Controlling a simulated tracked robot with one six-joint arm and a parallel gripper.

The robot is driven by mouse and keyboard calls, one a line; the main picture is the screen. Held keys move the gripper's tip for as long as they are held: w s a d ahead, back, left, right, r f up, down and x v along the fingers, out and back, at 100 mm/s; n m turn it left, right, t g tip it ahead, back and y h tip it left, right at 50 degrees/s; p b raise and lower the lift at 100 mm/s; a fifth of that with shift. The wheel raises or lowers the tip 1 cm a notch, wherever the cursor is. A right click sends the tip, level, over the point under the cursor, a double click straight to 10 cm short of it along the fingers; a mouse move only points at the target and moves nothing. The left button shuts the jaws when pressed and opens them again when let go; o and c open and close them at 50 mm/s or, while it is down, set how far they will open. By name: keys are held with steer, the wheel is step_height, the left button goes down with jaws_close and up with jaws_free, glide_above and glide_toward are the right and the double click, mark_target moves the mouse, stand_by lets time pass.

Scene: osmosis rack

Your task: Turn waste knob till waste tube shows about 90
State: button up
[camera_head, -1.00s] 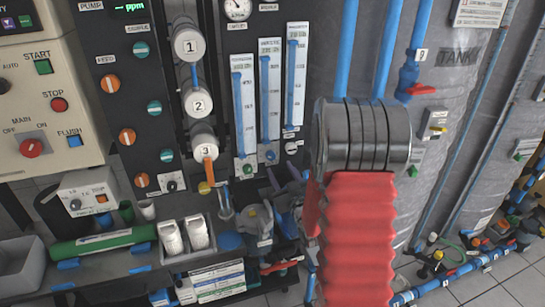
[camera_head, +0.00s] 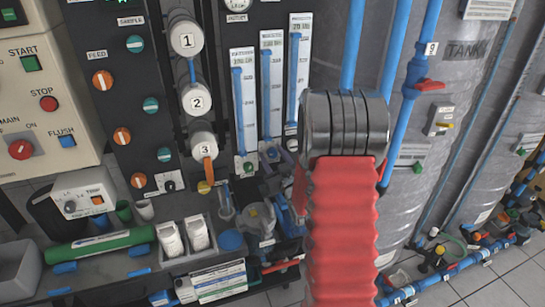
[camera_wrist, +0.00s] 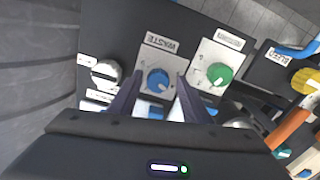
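The blue waste knob (camera_wrist: 157,80) sits on a white plate labelled WASTE in the wrist view. My gripper (camera_wrist: 159,78) is open, with its dark fingers on either side of this knob; I cannot tell if they touch it. In the head view the waste tube (camera_head: 267,95) is the middle of three upright flow tubes, with a tall blue column. Its scale is too small to read exactly. The blue knob (camera_head: 272,156) shows below it, and my red and metal arm stands to its right, hiding part of the rack.
A green knob (camera_wrist: 219,74) sits right of the waste knob and a grey-white knob (camera_wrist: 105,73) left of it, both close. An orange pipe and yellow valve (camera_wrist: 305,81) are at the far right. Large grey tanks (camera_head: 450,120) stand behind my arm.

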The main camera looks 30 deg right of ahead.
steer(key=shift+s+d, duration=0.1)
steer(key=c, duration=0.9)
steer(key=shift+a, duration=0.2)
steer(key=shift+c, duration=0.4)
steer(key=shift+d, duration=0.1)
